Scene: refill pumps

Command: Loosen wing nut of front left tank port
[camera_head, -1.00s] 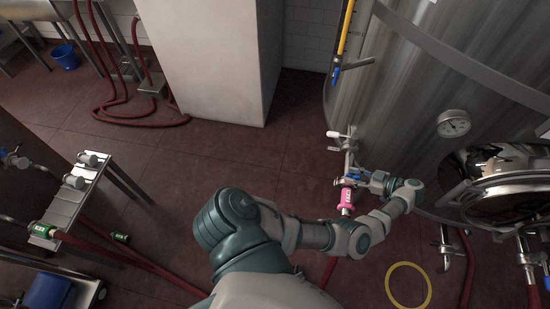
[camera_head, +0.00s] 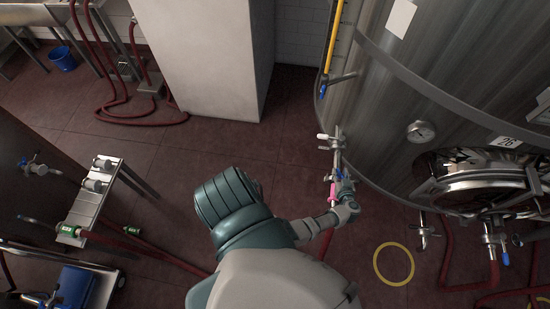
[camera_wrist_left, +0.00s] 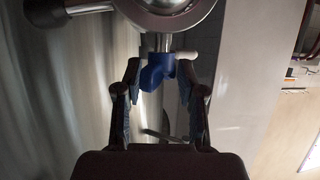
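The steel tank (camera_head: 400,110) stands at the right in the head view. Its front left port (camera_head: 338,150) sticks out with a pale-handled valve and fittings below it. A pink sleeve (camera_head: 333,191) shows just beneath, partly hidden by my left arm. My left gripper (camera_head: 343,180) is at these fittings, small and partly hidden. In the left wrist view its two fingers (camera_wrist_left: 160,75) are spread, with a blue winged piece (camera_wrist_left: 155,73) between the tips. Gaps seem to show on its sides; contact is unclear. A round steel fitting (camera_wrist_left: 165,10) lies above it. My right gripper is out of view.
A round hatch (camera_head: 475,185) and another valve with a red hose (camera_head: 447,255) are right of the port. A yellow ring (camera_head: 394,264) lies on the floor. A white pillar (camera_head: 207,60) stands behind. A rack (camera_head: 92,205) is at the left.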

